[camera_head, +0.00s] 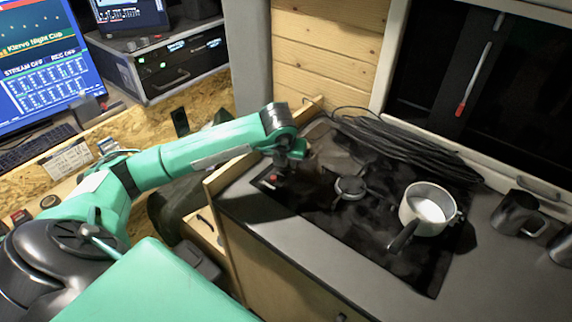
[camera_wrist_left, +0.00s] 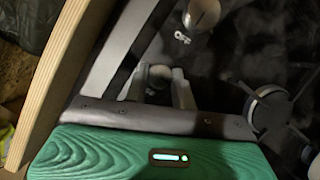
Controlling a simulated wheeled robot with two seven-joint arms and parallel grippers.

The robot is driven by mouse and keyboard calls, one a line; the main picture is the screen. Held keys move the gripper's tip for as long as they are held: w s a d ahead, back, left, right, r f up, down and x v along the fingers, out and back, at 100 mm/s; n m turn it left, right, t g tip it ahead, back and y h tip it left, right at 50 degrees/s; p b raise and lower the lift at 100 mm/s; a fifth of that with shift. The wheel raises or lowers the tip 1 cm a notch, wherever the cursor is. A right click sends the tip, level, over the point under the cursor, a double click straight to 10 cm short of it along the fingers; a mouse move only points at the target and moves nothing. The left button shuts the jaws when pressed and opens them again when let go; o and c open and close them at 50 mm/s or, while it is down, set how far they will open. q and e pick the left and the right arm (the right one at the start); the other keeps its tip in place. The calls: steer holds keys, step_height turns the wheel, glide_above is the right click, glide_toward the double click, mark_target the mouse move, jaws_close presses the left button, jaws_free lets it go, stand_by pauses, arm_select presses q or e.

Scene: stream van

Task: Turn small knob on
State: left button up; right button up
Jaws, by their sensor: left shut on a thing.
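The stove's black cooktop (camera_head: 320,215) is set in the grey counter. My left gripper (camera_head: 283,172) is over its near left corner, pointing down, and hides most of what is under it. In the left wrist view, my left gripper's fingers (camera_wrist_left: 160,88) are shut around a small rounded knob (camera_wrist_left: 160,72). Another knob (camera_wrist_left: 203,14), which looks larger, stands apart beyond the fingertips. A small red spot (camera_head: 273,177) shows beside the gripper in the head view. The knob's turn angle cannot be told. My right gripper is not in view.
A burner (camera_head: 350,187) is right of my gripper. A white pot (camera_head: 429,200) with a dark handle stands farther right. Black cables (camera_head: 405,147) lie along the back. A metal mug (camera_head: 517,214) stands at the right. A wooden edge (camera_head: 232,172) borders the counter's left side.

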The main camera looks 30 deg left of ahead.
arm_select(q)
steer(key=shift+r, duration=0.1)
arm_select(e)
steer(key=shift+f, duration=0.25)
arm_select(q)
steer(key=o, duration=1)
steer(key=shift+s+d+r, duration=0.1)
steer(key=shift+s+r, duration=0.05)
steer(key=shift+r, duration=0.3)
steer(key=b+v, duration=0.2)
steer(key=v, duration=1)
steer(key=shift+d+r, duration=0.1)
steer(key=shift+r, duration=0.3)
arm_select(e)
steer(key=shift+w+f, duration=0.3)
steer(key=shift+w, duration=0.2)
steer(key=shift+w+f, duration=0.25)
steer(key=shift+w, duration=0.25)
